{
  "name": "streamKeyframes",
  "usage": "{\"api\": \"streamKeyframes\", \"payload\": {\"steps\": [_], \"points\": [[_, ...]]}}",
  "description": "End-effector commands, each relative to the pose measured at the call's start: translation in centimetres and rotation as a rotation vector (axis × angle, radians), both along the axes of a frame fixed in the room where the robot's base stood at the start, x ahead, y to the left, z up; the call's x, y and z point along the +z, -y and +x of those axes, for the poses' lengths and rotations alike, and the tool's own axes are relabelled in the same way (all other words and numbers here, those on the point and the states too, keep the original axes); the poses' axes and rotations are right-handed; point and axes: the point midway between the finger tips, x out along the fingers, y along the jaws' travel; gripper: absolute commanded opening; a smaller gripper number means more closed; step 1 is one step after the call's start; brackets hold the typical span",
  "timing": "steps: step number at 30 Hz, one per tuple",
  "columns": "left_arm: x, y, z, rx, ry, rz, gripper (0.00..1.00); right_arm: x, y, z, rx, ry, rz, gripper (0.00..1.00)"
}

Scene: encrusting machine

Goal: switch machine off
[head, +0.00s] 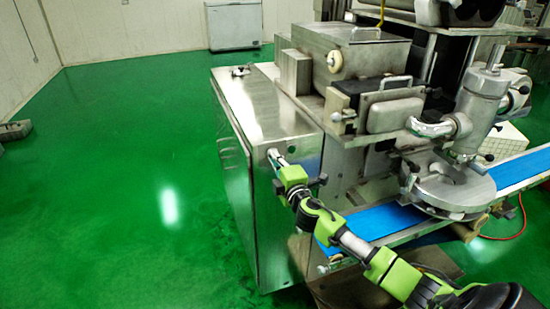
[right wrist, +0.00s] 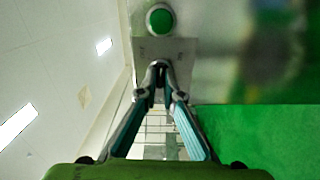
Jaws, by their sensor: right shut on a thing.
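The encrusting machine (head: 262,110) is a large steel cabinet with its working head and a blue belt on the right. My right arm comes in from the lower right, and its gripper (head: 273,157) is at the cabinet's front face, near the upper edge. In the right wrist view my right gripper (right wrist: 158,68) has its fingertips together on a small dark switch knob on a grey panel (right wrist: 180,48). The fingertips mostly hide the knob, so its turned position cannot be told. A round green button (right wrist: 159,19) sits just above them on the panel. My left gripper is not in view.
The blue conveyor belt (head: 378,222) runs close beside my right forearm. A white chest freezer (head: 234,26) stands at the far wall. The green floor (head: 130,170) left of the machine is clear.

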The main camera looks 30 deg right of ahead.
Motion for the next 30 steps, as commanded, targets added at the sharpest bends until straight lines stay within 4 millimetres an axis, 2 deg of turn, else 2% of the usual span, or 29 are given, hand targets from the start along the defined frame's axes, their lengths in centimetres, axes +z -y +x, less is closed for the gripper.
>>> {"api": "streamKeyframes", "payload": {"steps": [18, 30], "points": [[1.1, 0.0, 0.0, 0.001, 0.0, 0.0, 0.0, -0.3, 0.0, 0.0, 0.002, -0.131, -0.538, 0.0], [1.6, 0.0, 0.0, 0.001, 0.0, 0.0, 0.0, -0.5, 0.0, -0.1, 0.003, -0.176, -0.721, 0.0]]}}
